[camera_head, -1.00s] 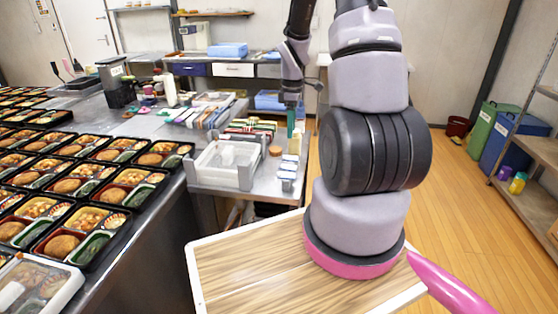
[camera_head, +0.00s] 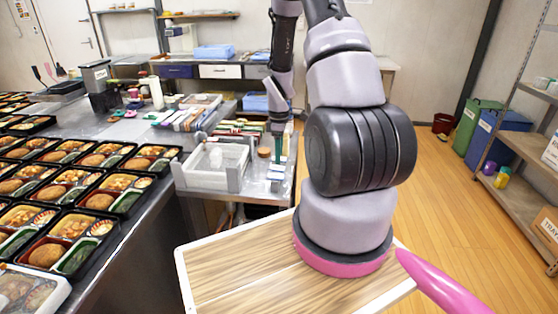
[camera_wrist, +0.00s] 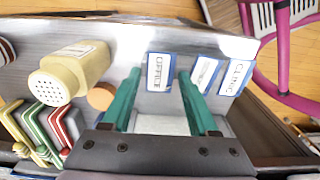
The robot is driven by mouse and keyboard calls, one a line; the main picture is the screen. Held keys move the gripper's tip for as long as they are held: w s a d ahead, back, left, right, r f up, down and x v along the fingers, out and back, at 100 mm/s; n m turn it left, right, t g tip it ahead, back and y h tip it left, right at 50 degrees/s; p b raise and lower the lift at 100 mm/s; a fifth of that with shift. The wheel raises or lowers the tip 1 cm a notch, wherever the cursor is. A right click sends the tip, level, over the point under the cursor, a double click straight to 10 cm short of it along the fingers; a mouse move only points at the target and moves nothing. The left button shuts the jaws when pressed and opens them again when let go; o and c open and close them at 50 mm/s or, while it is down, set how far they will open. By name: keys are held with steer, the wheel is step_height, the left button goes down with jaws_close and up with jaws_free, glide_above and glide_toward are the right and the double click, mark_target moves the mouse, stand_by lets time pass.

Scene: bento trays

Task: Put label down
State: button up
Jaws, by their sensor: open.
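My gripper (camera_wrist: 159,73) is open, with two green fingers apart. The OFFICE label (camera_wrist: 158,80), white with a blue border, shows between the fingertips; nothing shows the fingers touching it. A second label (camera_wrist: 204,72) lies just right of the right finger, partly covered by it. The CLINIC label (camera_wrist: 236,77) lies further right. In the head view my gripper (camera_head: 279,148) hangs over the far bench beside small white-and-blue labels (camera_head: 275,175), too small to read there.
A yellow shaker (camera_wrist: 85,62) and a round brown object (camera_wrist: 101,96) are left of the fingers. A white bin (camera_head: 213,181) stands left of the labels. Filled bento trays (camera_head: 72,228) cover the left counter.

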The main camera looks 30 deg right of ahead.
jaws_close()
stand_by(0.3)
